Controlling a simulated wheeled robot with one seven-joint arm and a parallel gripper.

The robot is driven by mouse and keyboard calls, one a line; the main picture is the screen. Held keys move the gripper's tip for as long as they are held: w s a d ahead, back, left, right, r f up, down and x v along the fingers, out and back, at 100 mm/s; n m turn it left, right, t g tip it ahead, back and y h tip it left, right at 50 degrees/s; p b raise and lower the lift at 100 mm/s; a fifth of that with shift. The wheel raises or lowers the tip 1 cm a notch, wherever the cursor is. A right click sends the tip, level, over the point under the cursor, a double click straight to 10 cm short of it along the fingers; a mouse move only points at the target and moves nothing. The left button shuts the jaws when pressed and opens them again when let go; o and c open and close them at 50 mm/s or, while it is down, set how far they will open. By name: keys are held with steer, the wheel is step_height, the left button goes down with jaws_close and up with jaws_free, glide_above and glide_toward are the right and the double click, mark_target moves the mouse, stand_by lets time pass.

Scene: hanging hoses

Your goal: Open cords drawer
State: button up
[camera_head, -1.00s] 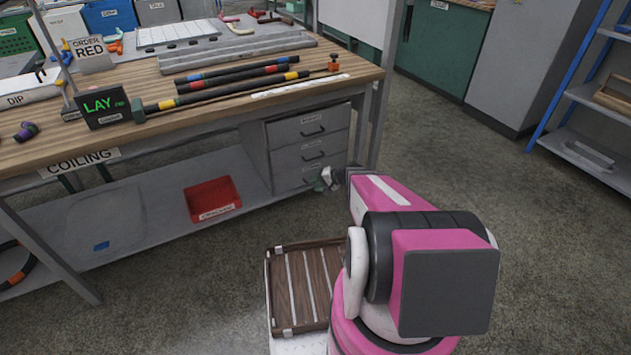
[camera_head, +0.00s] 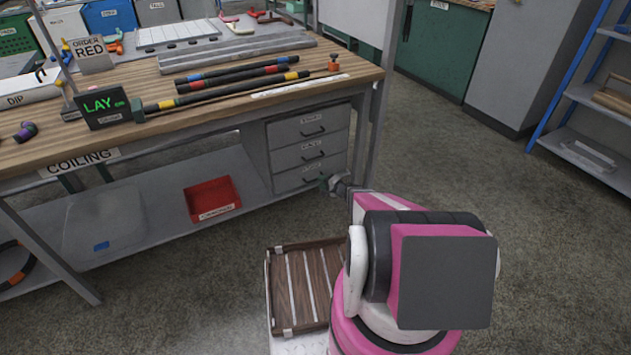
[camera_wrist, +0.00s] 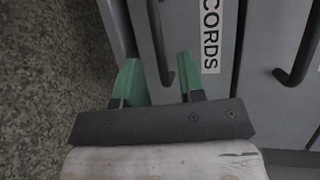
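The cords drawer (camera_wrist: 221,90) is the bottom one of three grey drawers under the workbench, its white CORDS label (camera_wrist: 211,35) readable in the wrist view. In the head view its front (camera_head: 292,182) looks shut. Its dark bar handle (camera_wrist: 157,40) runs between the two green fingers of my gripper (camera_wrist: 160,78), which are apart, one on each side of it. I cannot tell whether either finger touches the handle. In the head view my gripper (camera_head: 328,183) is at the right part of the bottom drawer, small and partly hidden by my arm.
The middle drawer's handle (camera_wrist: 298,55) is just to the right in the wrist view. A bench leg (camera_head: 378,130) stands right of the drawers. A red bin (camera_head: 212,196) sits on the lower shelf, and a wooden tray (camera_head: 285,246) is beside my arm. Floor at right is clear.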

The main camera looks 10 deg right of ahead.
steer(key=shift+x, duration=2.3)
jaws_close()
